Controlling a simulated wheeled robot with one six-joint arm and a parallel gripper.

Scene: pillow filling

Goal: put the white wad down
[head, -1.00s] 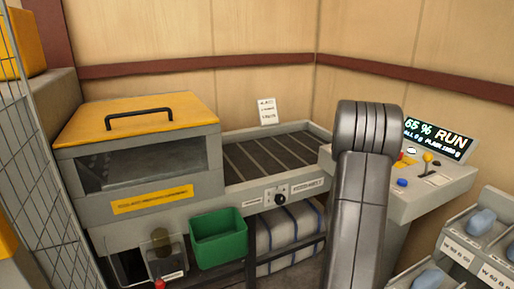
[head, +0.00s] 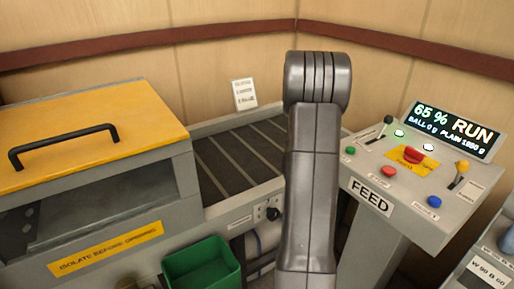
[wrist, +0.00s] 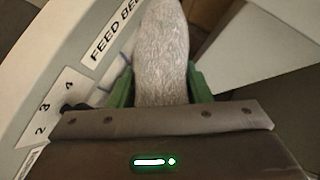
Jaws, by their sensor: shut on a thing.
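The white wad (wrist: 163,45) is a pale, fuzzy, elongated lump in the wrist view. My gripper (wrist: 161,90) is shut on it, with a green finger on each side. The wad's far end runs past the top of the picture. In the head view my arm stands upright right of centre, and neither gripper nor wad shows. The wrist view has the wad beside a grey panel lettered "FEED BE..." (wrist: 112,35) with a numbered dial.
A slatted feed belt (head: 215,165) runs behind my arm. A yellow-lidded machine (head: 90,130) stands left, with a green bin (head: 200,268) in front. A FEED console (head: 410,185) stands right, its display reading 65 % RUN. Part of a grey tray (head: 490,262) shows lower right.

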